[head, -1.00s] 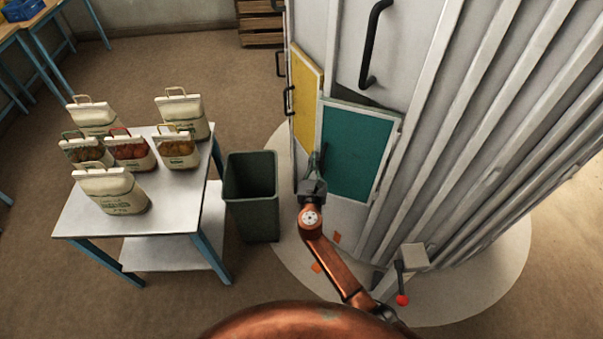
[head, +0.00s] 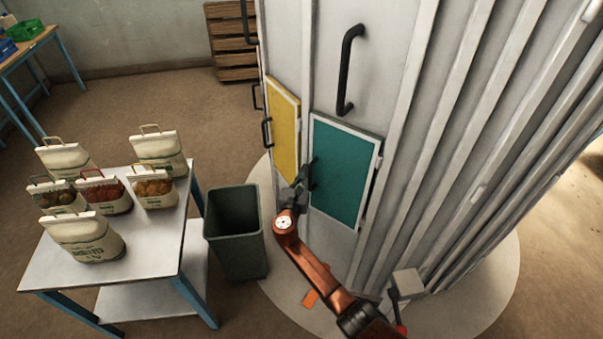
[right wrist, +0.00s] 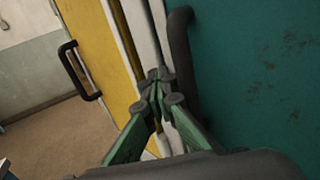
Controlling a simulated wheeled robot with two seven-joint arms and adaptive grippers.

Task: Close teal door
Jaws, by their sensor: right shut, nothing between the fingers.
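The teal door (head: 342,178) is a panel in a pale frame, low on the grey ribbed cabinet. It looks nearly flush with the wall; I cannot tell whether a small gap remains. Its black handle (right wrist: 184,65) stands at the door's left edge in the right wrist view. My right gripper (head: 302,172) is shut and empty at that left edge. In the right wrist view its fingertips (right wrist: 160,82) are just left of the handle, close to the door's pale edge; contact is unclear. My left gripper is not in view.
A yellow door (head: 284,130) with a black handle is left of the teal one. A dark green bin (head: 238,240) and a white table (head: 160,245) holding several sacks stand further left. A red-tipped lever box (head: 407,282) is at the lower right.

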